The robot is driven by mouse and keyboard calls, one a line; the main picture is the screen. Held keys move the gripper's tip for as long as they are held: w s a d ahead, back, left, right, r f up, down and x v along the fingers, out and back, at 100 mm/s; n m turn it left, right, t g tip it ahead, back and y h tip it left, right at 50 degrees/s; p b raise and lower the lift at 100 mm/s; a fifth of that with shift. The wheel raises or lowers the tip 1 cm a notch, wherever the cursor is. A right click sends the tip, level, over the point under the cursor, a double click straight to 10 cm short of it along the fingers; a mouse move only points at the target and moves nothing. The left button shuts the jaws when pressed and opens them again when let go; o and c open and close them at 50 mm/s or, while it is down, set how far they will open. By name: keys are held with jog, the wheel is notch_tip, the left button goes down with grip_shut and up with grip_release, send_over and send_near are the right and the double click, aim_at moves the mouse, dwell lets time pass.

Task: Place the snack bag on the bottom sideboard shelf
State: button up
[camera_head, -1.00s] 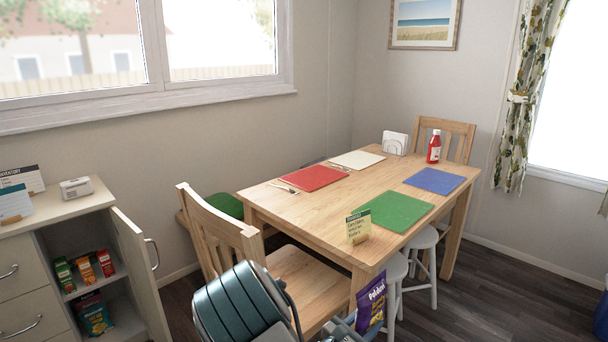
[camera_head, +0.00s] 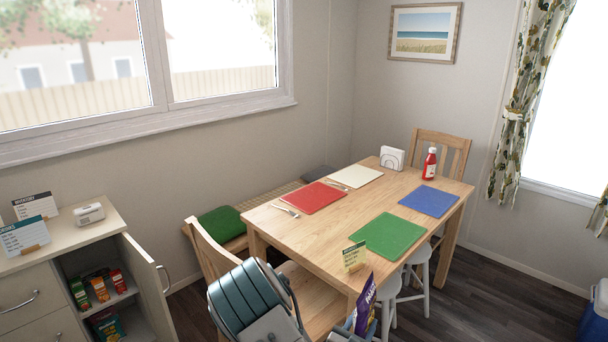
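The purple snack bag (camera_head: 364,302) is at the bottom centre, upright and seen partly edge-on in front of the table's near leg. My gripper (camera_head: 352,326) is at its lower edge and appears shut on it; the fingers are small and partly cut off by the picture's edge. The sideboard (camera_head: 28,290) stands at the lower left with its door (camera_head: 147,290) swung open. Its upper shelf (camera_head: 122,294) holds several small boxes. The bottom shelf (camera_head: 140,335) has a teal bag (camera_head: 107,324) at its left and is partly cut off.
A wooden chair (camera_head: 212,250) stands between the sideboard and the dining table (camera_head: 318,233), close to my arm. Stools (camera_head: 420,262) are under the table's right side. Cards and a small white device (camera_head: 89,214) stand on the sideboard top.

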aim_at(364, 290)
jog(key=shift+w+r, duration=0.2)
jog(key=shift+r, duration=0.4)
jog(key=r+y, duration=0.1)
jog(key=r, duration=0.2)
jog(key=w+r+n+t+y, duration=0.1)
jog(key=r, duration=0.2)
jog(key=w+r+n+y, duration=0.1)
jog(key=r, duration=0.3)
jog(key=shift+r+y, duration=0.25)
jog(key=shift+y, duration=0.05)
jog(key=shift+d, duration=0.1)
jog(key=shift+a, duration=0.2)
